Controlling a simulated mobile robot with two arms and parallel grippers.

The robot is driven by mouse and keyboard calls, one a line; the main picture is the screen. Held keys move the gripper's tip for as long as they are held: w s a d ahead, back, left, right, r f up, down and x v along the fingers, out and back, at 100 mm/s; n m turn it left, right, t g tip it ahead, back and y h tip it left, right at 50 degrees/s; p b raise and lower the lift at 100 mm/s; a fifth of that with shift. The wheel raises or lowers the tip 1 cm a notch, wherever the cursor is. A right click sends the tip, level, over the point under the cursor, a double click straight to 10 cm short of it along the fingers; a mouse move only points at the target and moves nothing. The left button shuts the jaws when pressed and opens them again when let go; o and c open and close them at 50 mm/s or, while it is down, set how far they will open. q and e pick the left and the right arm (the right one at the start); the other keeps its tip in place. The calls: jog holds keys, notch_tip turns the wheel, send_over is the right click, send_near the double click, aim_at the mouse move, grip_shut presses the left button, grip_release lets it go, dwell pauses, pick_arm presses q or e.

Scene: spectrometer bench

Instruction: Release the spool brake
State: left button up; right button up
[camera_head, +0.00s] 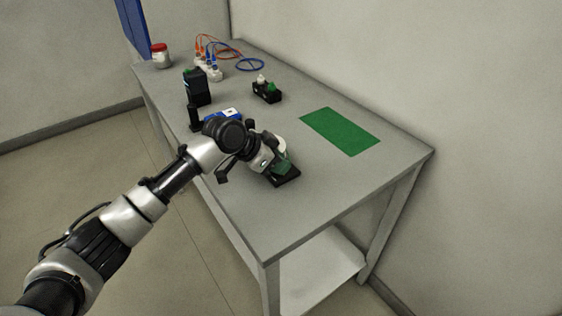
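My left arm comes in from the lower left, and my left gripper (264,161) is over the near side of the bench. It is beside a small device with a dark base (287,178), a green part (283,163) and a whitish rounded part (281,146). This may be the spool with its brake, but the gripper covers much of it. I cannot tell whether the gripper touches it, and its fingertips are not clear. No brake lever can be made out. My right gripper is not in view.
The front right is clear. Walls stand behind.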

pick_arm(q)
jog(key=shift+w+d+f, duration=0.1)
jog(key=shift+d+f, duration=0.15)
jog(key=shift+f, duration=0.05)
jog(key=shift+c, duration=0.3)
grip_shut()
jog(key=p, duration=0.1)
jog(key=r+y+p, duration=0.1)
jog(key=p, duration=0.1)
jog(key=shift+w+d+g, duration=0.15)
jog(key=shift+d+g, duration=0.15)
jog(key=shift+g, duration=0.1)
jog(key=shift+w+d+f+g+y+p, duration=0.2)
jog(key=shift+f+g+y+p, duration=0.15)
jog(key=shift+y+p, duration=0.3)
jog(key=shift+f+g, duration=0.15)
jog(key=shift+g, duration=0.1)
